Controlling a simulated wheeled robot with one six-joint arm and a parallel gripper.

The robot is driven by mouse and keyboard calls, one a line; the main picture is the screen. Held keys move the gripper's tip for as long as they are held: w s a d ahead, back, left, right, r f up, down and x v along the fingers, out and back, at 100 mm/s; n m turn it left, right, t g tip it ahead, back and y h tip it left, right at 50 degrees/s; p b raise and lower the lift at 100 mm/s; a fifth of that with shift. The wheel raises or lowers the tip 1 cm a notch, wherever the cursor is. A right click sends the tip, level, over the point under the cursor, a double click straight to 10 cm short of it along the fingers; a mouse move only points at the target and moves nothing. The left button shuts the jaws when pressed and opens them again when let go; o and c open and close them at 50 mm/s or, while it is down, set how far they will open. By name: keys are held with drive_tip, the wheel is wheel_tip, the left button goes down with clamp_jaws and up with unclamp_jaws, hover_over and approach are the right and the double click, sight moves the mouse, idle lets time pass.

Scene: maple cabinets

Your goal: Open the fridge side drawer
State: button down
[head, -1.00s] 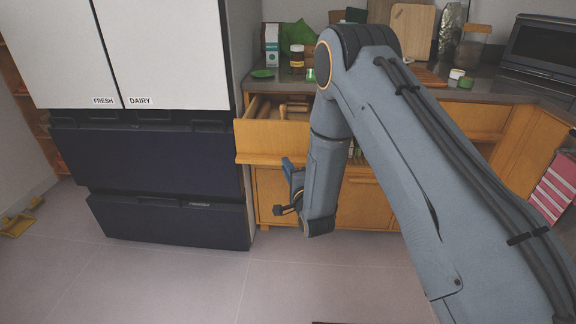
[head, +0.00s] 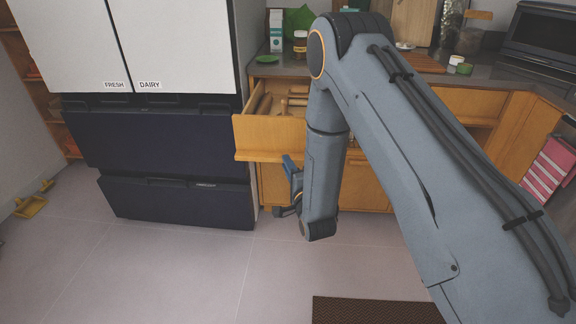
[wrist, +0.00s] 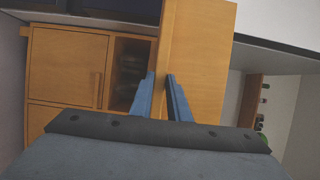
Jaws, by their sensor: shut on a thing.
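The wooden drawer (head: 268,138) beside the fridge is pulled out of the cabinet under the counter. Its open top shows in the head view, with several light wooden items inside. My gripper (head: 291,168) is at the lower right of the drawer front, mostly hidden by my own arm. In the wrist view, my gripper's blue fingers (wrist: 160,88) are close around the edge of the upright wooden drawer front (wrist: 198,60). The exact contact is hard to see.
The fridge (head: 150,140) with white doors and dark lower drawers stands left, close to the drawer. The counter (head: 290,68) carries a carton, jars and boards. A brown mat (head: 375,310) lies on the floor. Floor before the fridge is clear.

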drive_tip(key=c, duration=1.7)
unclamp_jaws()
drive_tip(key=shift+s, duration=0.1)
drive_tip(key=v, duration=0.7)
drive_tip(key=shift+s+d, duration=0.15)
drive_tip(key=shift+s, duration=0.15)
